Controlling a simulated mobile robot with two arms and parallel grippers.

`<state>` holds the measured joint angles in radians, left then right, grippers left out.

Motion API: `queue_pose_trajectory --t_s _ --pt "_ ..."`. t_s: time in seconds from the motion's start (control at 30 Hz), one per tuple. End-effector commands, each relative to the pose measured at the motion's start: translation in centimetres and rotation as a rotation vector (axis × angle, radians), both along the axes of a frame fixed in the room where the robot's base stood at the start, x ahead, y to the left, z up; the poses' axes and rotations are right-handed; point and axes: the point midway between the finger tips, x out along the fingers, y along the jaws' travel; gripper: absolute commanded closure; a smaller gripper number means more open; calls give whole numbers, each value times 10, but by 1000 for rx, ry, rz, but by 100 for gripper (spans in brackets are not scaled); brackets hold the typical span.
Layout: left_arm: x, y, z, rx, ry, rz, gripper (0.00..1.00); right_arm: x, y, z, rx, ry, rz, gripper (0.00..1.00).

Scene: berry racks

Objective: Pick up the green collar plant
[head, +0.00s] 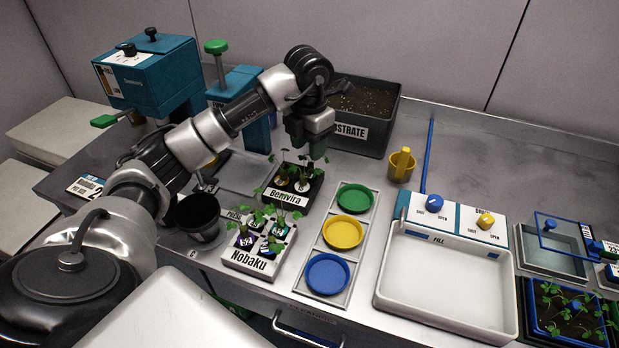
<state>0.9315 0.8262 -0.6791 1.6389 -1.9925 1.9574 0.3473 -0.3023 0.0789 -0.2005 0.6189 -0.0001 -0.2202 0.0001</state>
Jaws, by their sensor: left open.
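Small seedlings stand in two racks: a black rack labelled Bemvira (288,198) and a white rack labelled Nobaku (253,261) in front of it. The collars are small and partly covered by leaves, and I cannot tell for certain which one is green. My left gripper (306,152) is open and points down at the back of the black rack, over the tops of its seedlings. It holds nothing that I can see. Whether its fingers touch a stem cannot be told. My right gripper is out of view.
A tray with green, yellow and blue dishes (361,254) lies right of the racks. A substrate bin (391,113) stands behind my left gripper. A yellow cup (401,167) and a white fill basin (446,282) are further right. A black pot (198,213) stands left.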

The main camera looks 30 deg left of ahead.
Motion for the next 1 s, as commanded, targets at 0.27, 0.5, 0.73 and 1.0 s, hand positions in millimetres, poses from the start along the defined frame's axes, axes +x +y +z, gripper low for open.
queue_pose_trajectory --t_s 0.27,0.5,0.73,1.0 --pt "2 -1 -29 -1 4 0 56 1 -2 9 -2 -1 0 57" --pt "4 -1 -56 0 -1 0 56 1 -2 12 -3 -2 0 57" --pt "4 -1 -57 0 -2 0 56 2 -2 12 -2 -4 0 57" --pt "4 -1 -57 0 -2 0 95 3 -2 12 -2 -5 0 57"
